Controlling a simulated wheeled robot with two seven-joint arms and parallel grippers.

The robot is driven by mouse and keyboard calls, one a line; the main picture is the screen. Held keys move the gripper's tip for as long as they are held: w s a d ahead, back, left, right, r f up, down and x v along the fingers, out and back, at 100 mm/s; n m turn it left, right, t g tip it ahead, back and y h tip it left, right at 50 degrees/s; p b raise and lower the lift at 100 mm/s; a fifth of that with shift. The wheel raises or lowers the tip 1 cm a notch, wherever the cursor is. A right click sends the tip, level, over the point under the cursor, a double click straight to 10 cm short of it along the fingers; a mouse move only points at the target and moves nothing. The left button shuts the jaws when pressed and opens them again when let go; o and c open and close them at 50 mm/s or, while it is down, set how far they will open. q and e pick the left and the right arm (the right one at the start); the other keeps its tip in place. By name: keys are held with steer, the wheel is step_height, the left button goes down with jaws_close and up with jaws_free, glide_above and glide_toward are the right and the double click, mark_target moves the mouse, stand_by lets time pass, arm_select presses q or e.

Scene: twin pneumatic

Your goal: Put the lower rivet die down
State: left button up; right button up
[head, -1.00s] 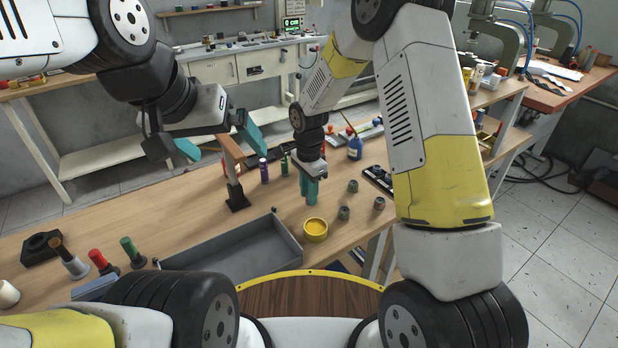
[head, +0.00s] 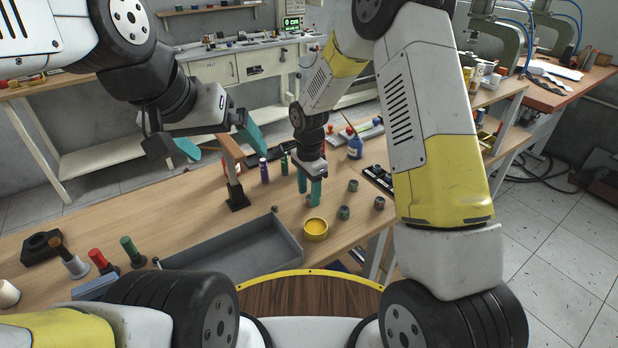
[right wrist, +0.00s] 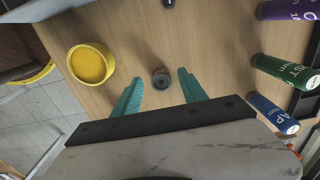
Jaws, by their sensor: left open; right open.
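The lower rivet die appears to be the small dark, round piece (right wrist: 161,78) on the wooden table in the right wrist view. It sits between the two teal fingers of my right gripper (right wrist: 158,92), with a gap on each side. In the head view that right gripper (head: 309,192) is open and low over the table, and the die is mostly hidden behind its fingers. My left gripper (head: 218,146) is open and empty, above the table's far left part.
A yellow round dish (head: 315,230) stands close to the right gripper. Small grey cylindrical pieces (head: 344,212) stand to its right. A grey tray (head: 235,247) lies to the front left. Upright bottles, including a green one (right wrist: 285,72), stand near the right gripper.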

step_height(320, 180, up, 11)
step_height(320, 180, up, 7)
steer(key=n+t, duration=0.1)
steer(key=n, duration=0.1)
glide_above(309, 199)
steer(key=s+d, duration=0.3)
steer(key=d, duration=0.1)
steer(key=s+d+r+n+t, duration=0.1)
steer(key=s+d+r+n, duration=0.2)
steer(key=s, duration=0.3)
steer(key=s+d+r+n+t+y, duration=0.1)
steer(key=s+d+r+n+t, duration=0.1)
steer(key=s, duration=0.5)
steer(key=s+d+r+n+t+y, duration=0.1)
steer(key=s+d+r+n+t, duration=0.1)
steer(key=s+d+r+n, duration=0.2)
step_height(309, 199, up, 3)
steer(key=s+d, duration=0.1)
steer(key=s, duration=0.2)
steer(key=shift+d+f+n, duration=0.15)
steer(key=shift+d+n, duration=0.15)
steer(key=shift+n, duration=0.1)
